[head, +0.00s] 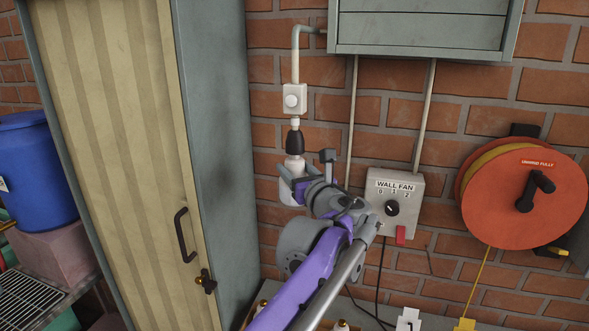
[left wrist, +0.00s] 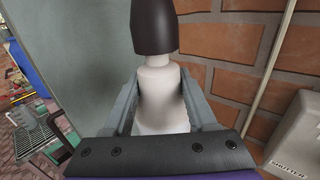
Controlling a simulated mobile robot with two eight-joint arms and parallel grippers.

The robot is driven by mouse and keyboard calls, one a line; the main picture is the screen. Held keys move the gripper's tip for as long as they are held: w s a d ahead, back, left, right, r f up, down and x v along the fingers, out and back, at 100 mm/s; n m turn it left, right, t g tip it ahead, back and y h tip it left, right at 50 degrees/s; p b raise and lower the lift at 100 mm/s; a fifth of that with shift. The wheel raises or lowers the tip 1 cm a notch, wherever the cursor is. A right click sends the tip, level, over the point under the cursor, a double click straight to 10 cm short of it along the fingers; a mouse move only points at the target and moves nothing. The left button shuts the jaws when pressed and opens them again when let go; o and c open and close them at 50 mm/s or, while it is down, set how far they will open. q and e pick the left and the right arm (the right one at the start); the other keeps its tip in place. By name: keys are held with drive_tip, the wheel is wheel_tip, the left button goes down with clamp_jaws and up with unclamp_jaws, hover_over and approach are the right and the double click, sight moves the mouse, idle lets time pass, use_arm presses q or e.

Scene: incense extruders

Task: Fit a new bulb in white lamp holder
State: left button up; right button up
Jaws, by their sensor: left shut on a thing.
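A black lamp holder (head: 295,143) with a white top hangs below a small white switch box (head: 295,99) on the brick wall. It is large at the top of the left wrist view (left wrist: 155,27). My left gripper (head: 294,184) is shut on a white bulb (head: 295,165), directly under the holder. In the left wrist view the bulb (left wrist: 160,105) stands upright between the two fingers, its narrower upper end at the holder's lower rim. I cannot tell whether it is seated inside. My right gripper is not in view.
A tall cabinet (head: 215,130) stands close on the left. A grey wall fan control box (head: 395,200) is just right of my gripper. A grey box (head: 420,35) hangs above, with conduits below it. An orange cable reel (head: 520,195) is farther right.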

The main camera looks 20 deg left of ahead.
use_arm(q)
drive_tip(key=shift+r+n+g+y, duration=0.2)
drive_tip(key=shift+n+g+y, duration=0.2)
drive_tip(key=shift+y, duration=0.1)
drive_tip(key=o, duration=1.4)
drive_tip(key=shift+f, duration=0.1)
drive_tip(key=shift+o, duration=0.2)
